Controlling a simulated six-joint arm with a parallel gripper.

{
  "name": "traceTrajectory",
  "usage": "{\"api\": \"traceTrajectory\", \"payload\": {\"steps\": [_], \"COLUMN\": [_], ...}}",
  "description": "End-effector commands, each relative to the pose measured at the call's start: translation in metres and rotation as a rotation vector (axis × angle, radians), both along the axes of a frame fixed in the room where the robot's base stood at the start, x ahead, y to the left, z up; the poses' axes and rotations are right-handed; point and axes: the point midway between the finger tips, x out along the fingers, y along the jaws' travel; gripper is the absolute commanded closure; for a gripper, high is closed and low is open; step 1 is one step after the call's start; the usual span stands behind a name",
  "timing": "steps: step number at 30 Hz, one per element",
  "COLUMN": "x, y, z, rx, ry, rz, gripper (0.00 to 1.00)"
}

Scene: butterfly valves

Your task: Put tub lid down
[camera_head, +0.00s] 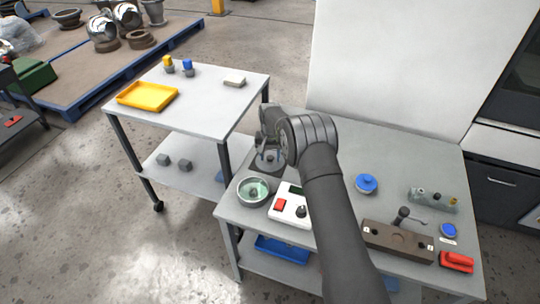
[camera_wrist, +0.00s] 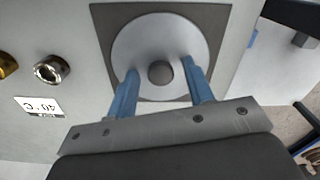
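The tub lid (camera_wrist: 135,43) is a round grey disc with a darker knob (camera_wrist: 160,72) at its centre. In the wrist view it lies over a dark square pad (camera_wrist: 103,17). My gripper (camera_wrist: 160,65) has its two blue fingers apart, one on each side of the knob, with a visible gap to it on both sides. In the head view my gripper (camera_head: 270,152) is above the dark pad (camera_head: 264,169) and largely hides the lid. The open tub (camera_head: 241,194), a round bowl with greenish contents, stands just in front of the pad.
A white control box (camera_head: 290,212) with a red switch and dark knob stands right of the tub. Farther right are a blue round piece (camera_head: 366,183), a brown lever block (camera_head: 397,243) and a red part (camera_head: 457,261). A white cart (camera_head: 208,97) with a yellow tray (camera_head: 147,96) stands left.

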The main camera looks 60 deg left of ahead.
Motion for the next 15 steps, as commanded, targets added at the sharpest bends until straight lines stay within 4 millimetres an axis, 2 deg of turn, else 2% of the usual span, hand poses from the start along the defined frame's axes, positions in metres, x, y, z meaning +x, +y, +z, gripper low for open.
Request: {"api": "traceTrajectory", "payload": {"steps": [5, 8, 15], "x": [0.0, 0.0, 0.0], "y": [0.0, 0.001, 0.001], "z": [0.004, 0.016, 0.066], "rx": [0.001, 0.004, 0.003], "ry": [0.0, -0.001, -0.001], "rz": [0.0, 0.0, 0.0], "gripper": [0.53, 0.53, 0.53]}}
